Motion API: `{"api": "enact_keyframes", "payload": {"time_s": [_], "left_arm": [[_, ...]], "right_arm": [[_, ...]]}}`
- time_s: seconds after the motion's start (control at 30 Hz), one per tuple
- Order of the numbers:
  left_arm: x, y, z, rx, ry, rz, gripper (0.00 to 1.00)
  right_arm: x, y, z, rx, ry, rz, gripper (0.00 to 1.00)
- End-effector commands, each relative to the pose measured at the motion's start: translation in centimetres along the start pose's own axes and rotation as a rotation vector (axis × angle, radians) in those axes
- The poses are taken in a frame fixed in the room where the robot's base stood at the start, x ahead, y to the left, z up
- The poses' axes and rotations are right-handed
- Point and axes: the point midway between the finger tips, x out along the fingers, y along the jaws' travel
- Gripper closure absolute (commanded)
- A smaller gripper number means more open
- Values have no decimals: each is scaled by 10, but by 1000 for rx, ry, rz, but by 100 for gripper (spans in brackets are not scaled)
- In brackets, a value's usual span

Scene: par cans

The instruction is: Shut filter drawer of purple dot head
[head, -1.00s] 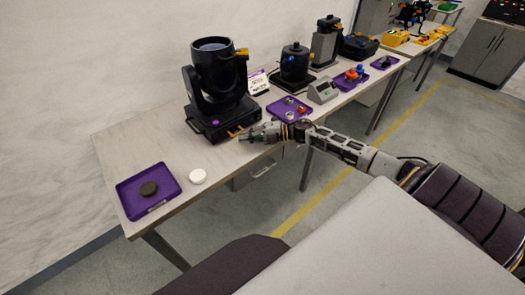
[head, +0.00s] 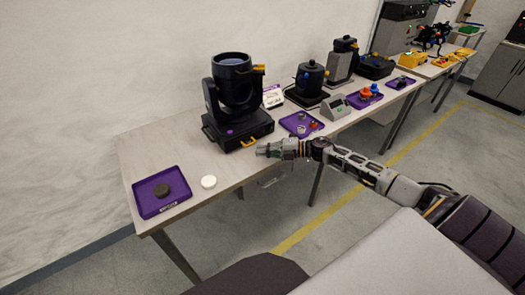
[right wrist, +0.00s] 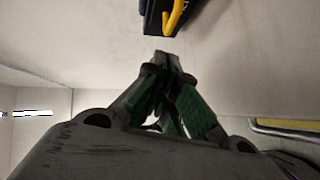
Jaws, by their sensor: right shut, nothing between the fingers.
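The purple dot head (head: 232,85) is a black moving-head light on the table, with a purple dot (head: 230,132) on its base. The filter drawer's yellow handle (head: 250,143) shows at the right of the base front. How far the drawer stands out is hard to tell. My right gripper (head: 260,150) is shut and empty, just in front of the handle. In the right wrist view, the shut fingertips (right wrist: 166,58) point toward the yellow handle (right wrist: 174,17) and dark drawer front (right wrist: 152,17), with a visible gap. My left gripper is out of view.
A purple tray (head: 146,205) with a dark disc and a white disc (head: 208,182) lie on the near table (head: 140,155). Right of the head are another purple tray (head: 288,124), a grey meter (head: 336,109) and more dark lights. The wall stands behind.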

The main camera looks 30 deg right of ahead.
Motion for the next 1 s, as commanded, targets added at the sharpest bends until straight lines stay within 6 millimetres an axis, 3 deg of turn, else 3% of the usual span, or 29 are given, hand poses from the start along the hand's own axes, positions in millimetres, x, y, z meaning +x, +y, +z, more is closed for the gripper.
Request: {"api": "enact_keyframes", "payload": {"time_s": [0.2, 0.6, 1.0], "left_arm": [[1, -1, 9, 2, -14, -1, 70], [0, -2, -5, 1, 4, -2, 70], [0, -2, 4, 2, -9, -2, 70]], "right_arm": [[-9, -1, 0, 1, 0, -2, 100], [-32, -2, 0, 2, 0, -2, 100], [-64, -1, 0, 2, 0, -2, 100]]}}
